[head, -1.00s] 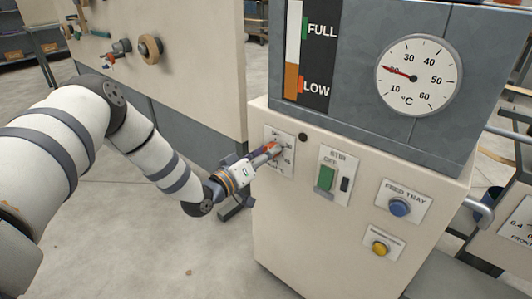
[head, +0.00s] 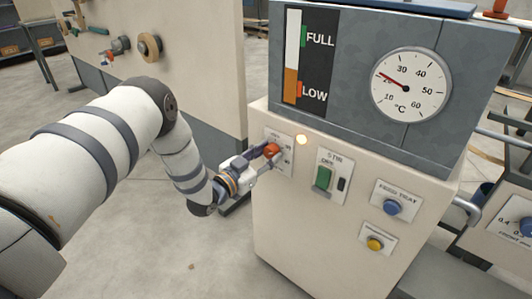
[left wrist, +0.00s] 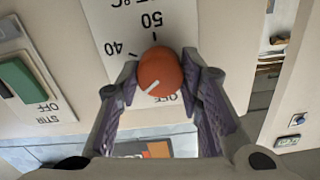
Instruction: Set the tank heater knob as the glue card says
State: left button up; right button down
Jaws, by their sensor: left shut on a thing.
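The orange-red tank heater knob (head: 272,150) sits on a white dial plate (head: 287,141) at the cabinet's upper left. My left gripper (head: 269,154) is shut on it, one finger on each side. In the left wrist view the knob (left wrist: 160,74) fills the gap between the fingertips (left wrist: 161,70). That view is upside down: OFF is below the knob, 40 at upper left and 50 above. The knob's white line points lower left, to the side of OFF; the mark there is hidden by a finger. No glue card is readable. My right gripper is out of view.
The green STIR switch (head: 323,177), blue FEED TRAY button (head: 393,207) and yellow button (head: 375,244) are further right. The temperature gauge (head: 411,84) above reads about 20 °C.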

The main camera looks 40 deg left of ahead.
pick_arm(q)
jog(key=shift+m, duration=0.6)
jog(key=o, duration=1.2)
jog(key=shift+c, duration=0.2)
jog(key=s+a, duration=0.1)
jog(key=s, duration=1.1)
